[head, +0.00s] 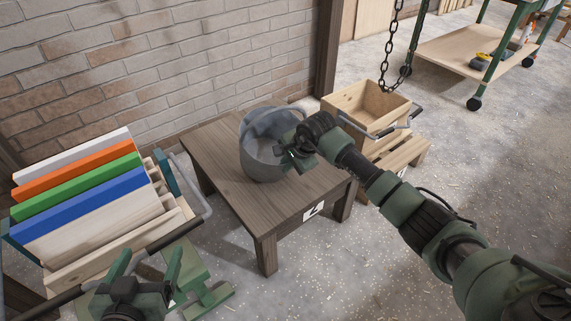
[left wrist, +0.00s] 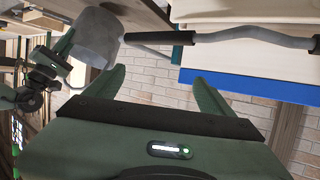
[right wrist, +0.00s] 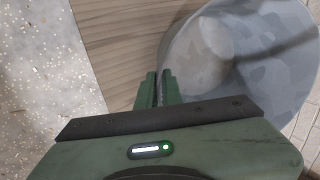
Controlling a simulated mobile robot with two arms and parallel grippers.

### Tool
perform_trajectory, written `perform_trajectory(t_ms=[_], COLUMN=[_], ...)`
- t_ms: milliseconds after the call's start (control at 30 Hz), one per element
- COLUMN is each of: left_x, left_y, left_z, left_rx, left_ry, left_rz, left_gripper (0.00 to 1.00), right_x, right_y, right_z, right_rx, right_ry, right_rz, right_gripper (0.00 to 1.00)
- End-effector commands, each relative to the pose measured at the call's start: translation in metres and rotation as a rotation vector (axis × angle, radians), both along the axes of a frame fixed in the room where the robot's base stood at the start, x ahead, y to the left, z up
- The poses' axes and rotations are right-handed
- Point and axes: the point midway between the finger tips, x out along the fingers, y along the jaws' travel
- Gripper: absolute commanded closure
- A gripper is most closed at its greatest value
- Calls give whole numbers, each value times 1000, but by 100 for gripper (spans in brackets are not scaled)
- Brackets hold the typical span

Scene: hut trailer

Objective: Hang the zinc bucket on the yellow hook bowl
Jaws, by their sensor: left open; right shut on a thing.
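The bucket also shows in the left wrist view (left wrist: 94,40). My left gripper (head: 146,264) is open and empty, low at the front left by the board rack. I cannot make out a yellow hook bowl; a small yellow thing (head: 483,56) lies on the far cart.
A rack of coloured boards (head: 85,195) stands at the left. Right of the table, a wooden box (head: 365,105) with metal handles sits on a pallet (head: 405,155), a chain (head: 390,50) hanging above it. A green-legged cart (head: 455,50) stands far right. A brick wall rises behind.

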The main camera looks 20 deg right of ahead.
Motion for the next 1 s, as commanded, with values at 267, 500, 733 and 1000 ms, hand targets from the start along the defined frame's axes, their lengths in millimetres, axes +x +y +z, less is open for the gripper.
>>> perform_trajectory(t_ms=[267, 500, 733, 1000], left_x=[-10, -20, -31, -45], left_y=[5, 10, 14, 20], left_z=[-16, -29, -41, -54], left_rx=[23, 42, 60, 80], left_ry=[94, 175, 253, 345], left_rz=[7, 12, 18, 24], left_gripper=[17, 17, 17, 17], right_x=[-1, -4, -6, -9], right_y=[-1, -2, -3, -4], right_z=[6, 8, 11, 13], right_rx=[1, 1, 1, 1], right_ry=[-8, -8, -8, -8], right_rz=[0, 0, 1, 0], right_gripper=[100, 100, 100, 100])
